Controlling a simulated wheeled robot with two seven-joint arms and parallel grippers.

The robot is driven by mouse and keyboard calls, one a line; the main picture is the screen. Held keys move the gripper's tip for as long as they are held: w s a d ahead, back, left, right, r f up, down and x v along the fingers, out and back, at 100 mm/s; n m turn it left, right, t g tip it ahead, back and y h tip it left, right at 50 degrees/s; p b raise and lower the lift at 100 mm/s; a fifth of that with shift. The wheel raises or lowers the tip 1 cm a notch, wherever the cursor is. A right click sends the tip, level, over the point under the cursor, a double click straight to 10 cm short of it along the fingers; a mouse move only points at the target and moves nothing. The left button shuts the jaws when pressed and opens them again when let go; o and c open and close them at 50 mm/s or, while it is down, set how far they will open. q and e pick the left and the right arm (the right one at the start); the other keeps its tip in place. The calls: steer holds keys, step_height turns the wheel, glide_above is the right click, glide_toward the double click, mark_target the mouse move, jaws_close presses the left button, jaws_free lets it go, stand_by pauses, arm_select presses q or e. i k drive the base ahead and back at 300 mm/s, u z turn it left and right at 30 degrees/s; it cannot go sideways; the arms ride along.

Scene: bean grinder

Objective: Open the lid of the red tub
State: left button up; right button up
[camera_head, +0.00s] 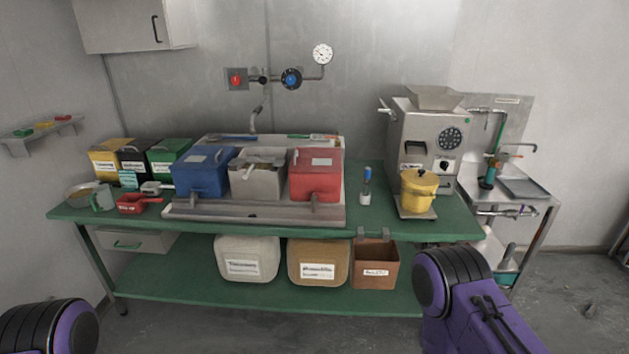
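The red tub (315,181) stands on a raised metal tray on the green table, right of a grey tub. Its red lid (316,160), with a pale label on top, appears closed over it. Parts of my two purple arms show at the bottom left and bottom right corners, well in front of the table and apart from the tub. Neither gripper's fingers show in the picture.
A grey tub (258,178) with a scoop and a blue tub (203,174) stand left of the red one. A marker-like bottle (366,186), yellow pot (418,190) and grinder (427,135) are to the right. The metal tray's (250,213) front edge is clear.

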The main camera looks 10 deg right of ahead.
mark_target(305, 159)
steer(key=z, duration=0.55)
steer(key=i, duration=1.35)
steer(key=z, duration=0.4)
